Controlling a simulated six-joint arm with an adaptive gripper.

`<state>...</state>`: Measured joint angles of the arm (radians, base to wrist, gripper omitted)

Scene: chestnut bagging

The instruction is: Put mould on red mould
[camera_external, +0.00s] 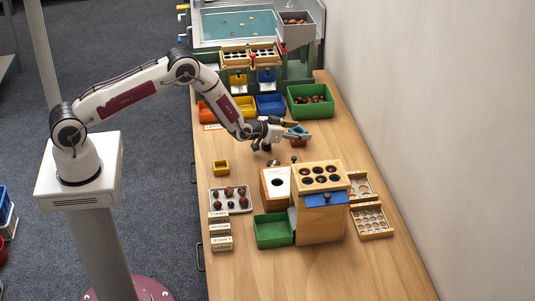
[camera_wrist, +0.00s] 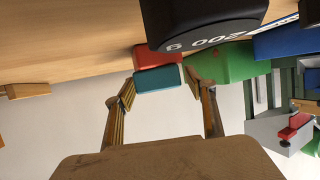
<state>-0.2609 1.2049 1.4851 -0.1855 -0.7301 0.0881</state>
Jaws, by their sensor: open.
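A teal mould (camera_wrist: 160,78) sits against a red mould (camera_wrist: 155,56) in the wrist view, which looks upside down, so the teal one appears to rest on top of the red one. In the external view the teal mould (camera_external: 297,131) shows at my gripper's tips, with a little of the red mould (camera_external: 299,143) below it. My gripper (camera_external: 289,134) is open, its two fingers on either side of the teal mould in the wrist view. Whether a finger still touches it cannot be told. The gripper partly hides both moulds in the external view.
A green bin (camera_external: 311,101) of chestnuts stands behind my gripper, beside blue (camera_external: 270,105) and yellow bins. A wooden stand (camera_external: 320,229) with a holed top is in front. A grey tray (camera_external: 231,209) of chestnuts lies front left. Bare table lies to the right.

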